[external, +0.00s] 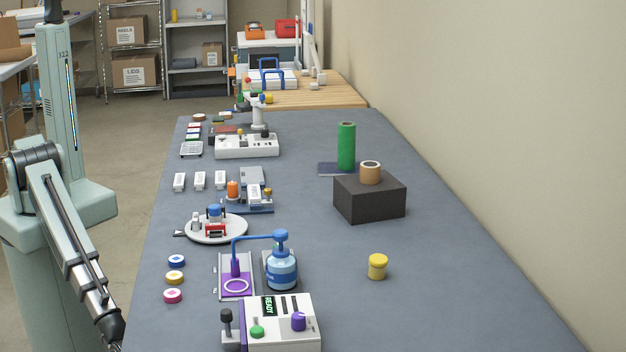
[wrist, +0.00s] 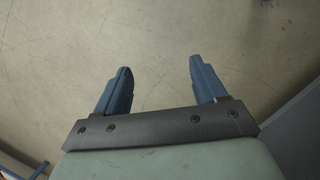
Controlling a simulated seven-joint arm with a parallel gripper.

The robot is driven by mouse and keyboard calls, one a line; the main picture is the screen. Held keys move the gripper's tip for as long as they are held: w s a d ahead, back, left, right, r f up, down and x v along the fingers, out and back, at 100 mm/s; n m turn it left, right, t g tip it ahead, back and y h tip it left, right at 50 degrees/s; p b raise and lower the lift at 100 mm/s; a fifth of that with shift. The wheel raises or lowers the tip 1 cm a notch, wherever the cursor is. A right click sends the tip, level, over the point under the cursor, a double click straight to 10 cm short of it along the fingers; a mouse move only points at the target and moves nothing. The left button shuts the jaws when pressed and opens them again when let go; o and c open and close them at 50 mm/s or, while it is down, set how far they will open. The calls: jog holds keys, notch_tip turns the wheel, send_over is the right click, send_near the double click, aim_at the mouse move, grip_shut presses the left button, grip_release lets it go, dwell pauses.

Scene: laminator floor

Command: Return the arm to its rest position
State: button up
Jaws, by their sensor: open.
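My gripper (wrist: 158,80) shows in the wrist view with its two blue fingers spread wide apart. Nothing is between them. Below the fingers there is only bare, scuffed floor (wrist: 160,35). In the external view my arm stands at the left, beside the long grey-topped table (external: 460,260). Its lower links slope down to the bottom edge of the picture, and the gripper itself is out of that view.
The table holds a white machine with a READY display (external: 285,325), a blue bottle (external: 282,270), a round white plate (external: 236,232), a dark block (external: 370,197), a green cylinder (external: 346,147) and a yellow spool (external: 377,266). A wall runs along the right.

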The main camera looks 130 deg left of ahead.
jog(key=s+a+g, duration=0.1)
jog(key=s+a, duration=0.2)
jog(key=s, duration=0.4)
jog(key=s+a+n+g, duration=0.1)
jog(key=s+a, duration=0.2)
jog(key=s, duration=0.5)
jog(key=s+a+g+y, duration=0.1)
jog(key=s+a, duration=0.2)
jog(key=s, duration=0.4)
jog(key=shift+s+a+f+n+g, duration=0.2)
jog(key=shift+a+f+n+g, duration=0.1)
jog(key=shift+g, duration=0.1)
